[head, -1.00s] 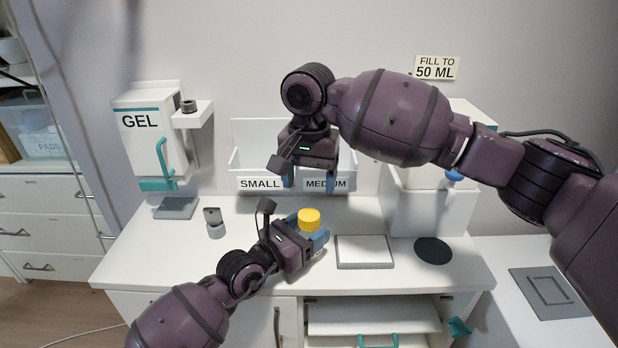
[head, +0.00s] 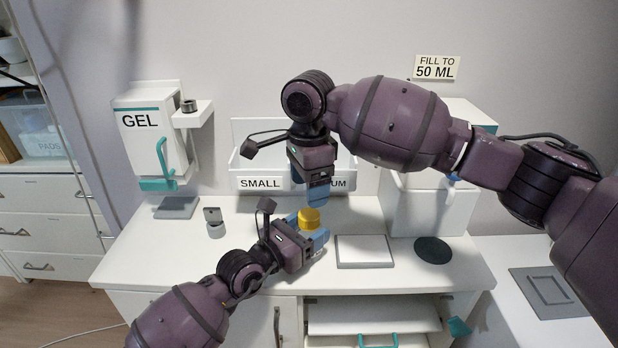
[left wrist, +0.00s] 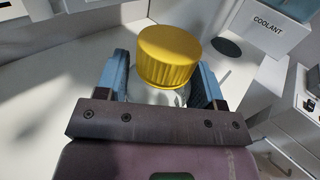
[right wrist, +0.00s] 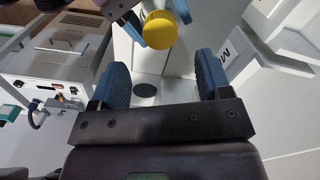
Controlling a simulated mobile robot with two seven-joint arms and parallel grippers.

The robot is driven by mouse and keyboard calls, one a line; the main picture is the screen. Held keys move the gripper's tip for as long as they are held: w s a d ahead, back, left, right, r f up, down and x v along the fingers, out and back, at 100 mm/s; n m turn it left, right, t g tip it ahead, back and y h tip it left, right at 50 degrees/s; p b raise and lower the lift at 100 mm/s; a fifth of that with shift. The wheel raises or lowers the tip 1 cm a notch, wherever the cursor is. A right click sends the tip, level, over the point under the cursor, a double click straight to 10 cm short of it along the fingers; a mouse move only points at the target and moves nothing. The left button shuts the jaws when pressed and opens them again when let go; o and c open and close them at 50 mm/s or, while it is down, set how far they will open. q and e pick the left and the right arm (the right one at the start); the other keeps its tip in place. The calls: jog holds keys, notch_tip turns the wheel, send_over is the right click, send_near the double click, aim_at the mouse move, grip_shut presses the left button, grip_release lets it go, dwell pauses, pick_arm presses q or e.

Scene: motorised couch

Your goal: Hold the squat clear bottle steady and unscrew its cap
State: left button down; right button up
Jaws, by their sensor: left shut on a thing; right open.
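The squat clear bottle (left wrist: 160,96) sits between the blue fingers of my left gripper (head: 311,232), which is shut on it. Its ribbed yellow cap (head: 309,217) is on top and stands clear of the fingers; it fills the middle of the left wrist view (left wrist: 168,56). In the head view the gripper hides most of the bottle. My right gripper (head: 315,192) is open and empty, pointing down just above the cap. In the right wrist view the cap (right wrist: 160,29) lies ahead of the open fingers (right wrist: 160,85), not between them.
Bins labelled SMALL and MEDIUM (head: 262,184) stand at the wall behind my right gripper. A GEL dispenser (head: 147,140) is at the left. A white square plate (head: 364,251) and a dark round pad (head: 433,250) lie to the right. A small item (head: 214,222) stands left.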

aim_at(309, 214)
jog(key=shift+f, duration=3.45)
jog(key=c, duration=1)
